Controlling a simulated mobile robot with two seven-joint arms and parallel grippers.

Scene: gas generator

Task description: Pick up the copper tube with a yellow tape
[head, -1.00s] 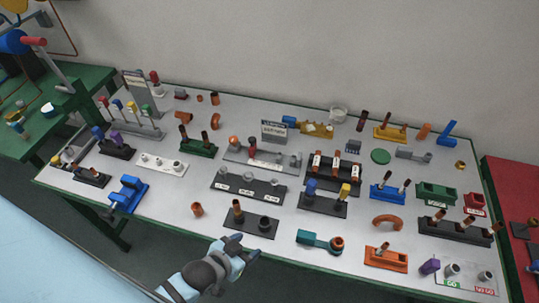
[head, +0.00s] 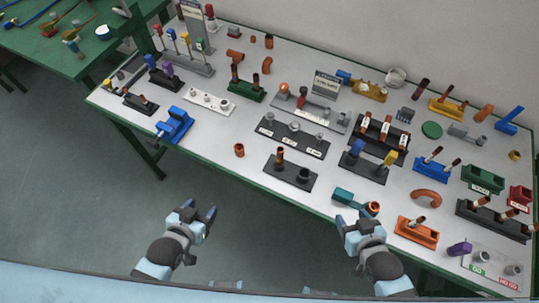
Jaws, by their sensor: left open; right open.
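A tube with a yellow upper part (head: 388,161) stands tilted in the right side of a black holder (head: 366,173), towards the right of the table's middle. The copper of the yellow-marked tube is too small to make out clearly. My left gripper (head: 198,211) is open and empty, off the table's front edge. My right gripper (head: 358,217) is open and empty at the front edge, below and left of the yellow-marked tube and apart from it.
A teal holder with a copper end (head: 347,195) lies close beyond my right gripper. The white table (head: 225,165) is crowded.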

